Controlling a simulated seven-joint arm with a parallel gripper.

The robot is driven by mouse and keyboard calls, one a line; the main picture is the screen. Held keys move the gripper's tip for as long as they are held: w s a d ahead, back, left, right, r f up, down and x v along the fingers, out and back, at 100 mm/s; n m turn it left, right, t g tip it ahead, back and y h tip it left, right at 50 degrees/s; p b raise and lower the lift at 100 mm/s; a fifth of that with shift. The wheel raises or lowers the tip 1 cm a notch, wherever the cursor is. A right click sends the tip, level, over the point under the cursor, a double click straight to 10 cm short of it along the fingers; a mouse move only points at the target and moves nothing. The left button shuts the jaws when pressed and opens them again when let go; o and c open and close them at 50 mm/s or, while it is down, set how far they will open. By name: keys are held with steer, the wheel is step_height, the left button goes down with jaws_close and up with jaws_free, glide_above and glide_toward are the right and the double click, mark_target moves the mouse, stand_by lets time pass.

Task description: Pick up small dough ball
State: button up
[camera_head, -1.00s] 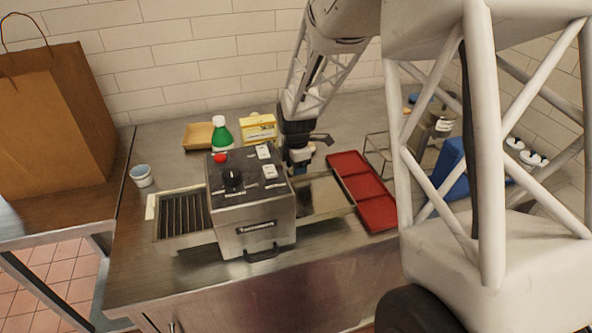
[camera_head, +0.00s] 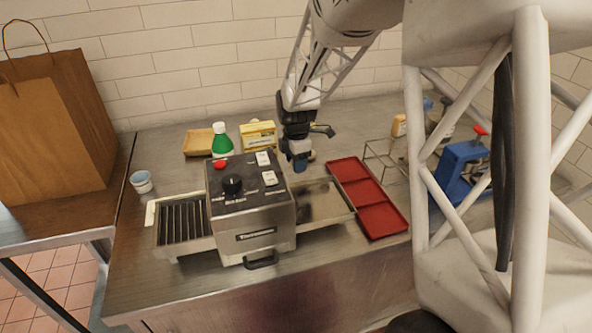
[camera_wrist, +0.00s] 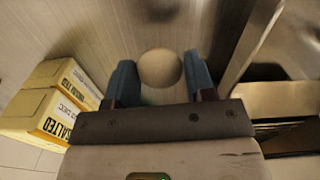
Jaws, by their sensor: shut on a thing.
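The small dough ball (camera_wrist: 160,68) is pale and round. In the wrist view it sits between the two blue fingertips of my gripper (camera_wrist: 160,82), which are shut on it. In the head view my gripper (camera_head: 300,162) is behind the steel machine, near the back edge of its right-hand tray. The ball is hard to make out in the head view.
The machine (camera_head: 250,208) has a slatted tray (camera_head: 182,222) on its left and a flat tray (camera_head: 322,203) on its right. A red three-part tray (camera_head: 368,197) lies to the right. A green bottle (camera_head: 222,143) and yellow butter box (camera_head: 258,134) stand behind.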

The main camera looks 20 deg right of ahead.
steer(key=shift+r, duration=2.5)
steer(key=shift+r, duration=0.1)
steer(key=shift+r, duration=0.3)
step_height(320, 180, up, 18)
steer(key=w+a, duration=0.3)
steer(key=a, duration=4.2)
steer(key=s+a+m, duration=0.1)
steer(key=s+a, duration=0.4)
steer(key=a, duration=0.6)
steer(key=s+a, duration=0.5)
steer(key=a, duration=0.6)
step_height(320, 180, down, 24)
steer(key=shift+s+r, duration=0.25)
